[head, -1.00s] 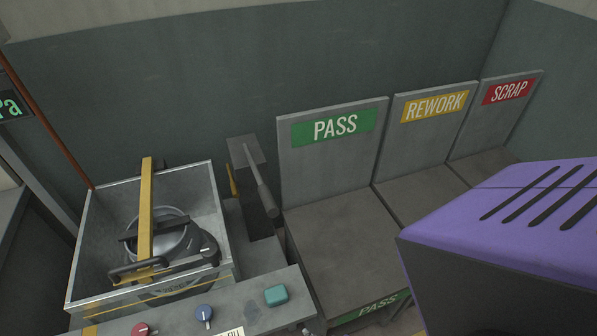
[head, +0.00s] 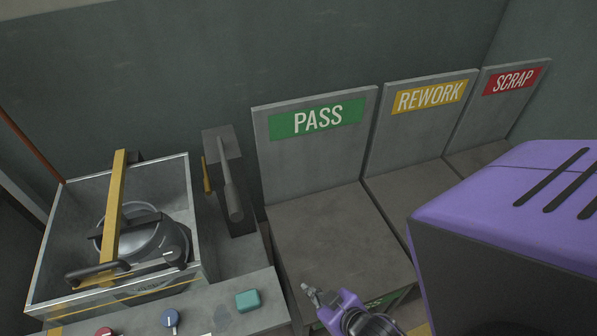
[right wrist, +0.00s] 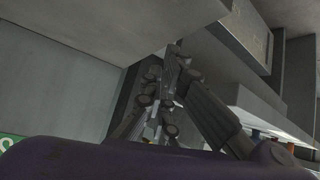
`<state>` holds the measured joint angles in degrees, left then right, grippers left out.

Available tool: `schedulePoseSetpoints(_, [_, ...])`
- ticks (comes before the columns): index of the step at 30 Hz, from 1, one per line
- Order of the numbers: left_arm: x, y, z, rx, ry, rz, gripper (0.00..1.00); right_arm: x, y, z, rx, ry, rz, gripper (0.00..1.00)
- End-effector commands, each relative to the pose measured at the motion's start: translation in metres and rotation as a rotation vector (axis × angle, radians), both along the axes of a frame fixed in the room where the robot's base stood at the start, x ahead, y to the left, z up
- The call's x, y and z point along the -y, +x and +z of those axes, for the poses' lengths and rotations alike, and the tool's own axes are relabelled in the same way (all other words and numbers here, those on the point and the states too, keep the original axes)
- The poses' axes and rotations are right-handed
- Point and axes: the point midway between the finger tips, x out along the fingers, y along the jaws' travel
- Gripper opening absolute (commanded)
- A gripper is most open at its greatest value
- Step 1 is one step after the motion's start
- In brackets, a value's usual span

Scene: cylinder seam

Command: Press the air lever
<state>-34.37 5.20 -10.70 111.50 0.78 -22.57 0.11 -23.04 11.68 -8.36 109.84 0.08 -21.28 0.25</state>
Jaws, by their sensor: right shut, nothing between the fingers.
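The air lever (head: 230,190), a grey handle on a dark post, stands between the clear-walled tank and the PASS bin in the head view. A thin yellow lever (head: 206,175) sits just left of it. My right gripper (head: 308,291) is at the bottom of the head view, over the front of the PASS bin, apart from the lever and to its lower right. Its fingers are closed together and hold nothing. They also show in the right wrist view (right wrist: 172,58). I cannot make out the lever clearly there. My left gripper is out of view.
The tank (head: 190,215) holds a metal cylinder (head: 128,238) under a yellow bar (head: 116,205). PASS (head: 330,235), REWORK (head: 410,195) and SCRAP (head: 480,157) bins look empty.

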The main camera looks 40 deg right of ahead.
Motion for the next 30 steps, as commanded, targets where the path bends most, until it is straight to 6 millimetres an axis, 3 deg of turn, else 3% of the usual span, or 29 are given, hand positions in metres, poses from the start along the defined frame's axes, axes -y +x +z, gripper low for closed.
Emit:
schedulePoseSetpoints(2, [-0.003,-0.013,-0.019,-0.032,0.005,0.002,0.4,0.022,0.043,0.003,0.09,-0.044,0.036,0.0])
schedulePoseSetpoints(5, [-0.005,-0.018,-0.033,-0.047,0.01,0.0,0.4,0.05,0.107,0.029,0.269,-0.053,0.065,0.0])
schedulePoseSetpoints(6, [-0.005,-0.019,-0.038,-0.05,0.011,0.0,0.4,0.06,0.135,0.047,0.359,-0.039,0.079,0.0])
schedulePoseSetpoints(9, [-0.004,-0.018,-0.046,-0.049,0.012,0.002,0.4,0.074,0.192,0.099,0.577,0.034,0.134,0.0])
schedulePoseSetpoints(13, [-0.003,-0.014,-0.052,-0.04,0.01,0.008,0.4,0.078,0.236,0.171,0.81,0.181,0.251,0.0])
schedulePoseSetpoints(17, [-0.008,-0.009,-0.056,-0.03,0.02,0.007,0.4,0.072,0.248,0.233,0.963,0.368,0.418,0.0])
schedulePoseSetpoints(21, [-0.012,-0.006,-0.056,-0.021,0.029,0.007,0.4,0.062,0.232,0.279,1.016,0.592,0.629,0.0])
schedulePoseSetpoints(24, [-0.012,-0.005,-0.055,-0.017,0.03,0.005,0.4,0.056,0.207,0.293,0.984,0.749,0.757,0.0])
schedulePoseSetpoints(30, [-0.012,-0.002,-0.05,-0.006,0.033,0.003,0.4,0.043,0.164,0.301,0.871,0.998,0.921,0.0])
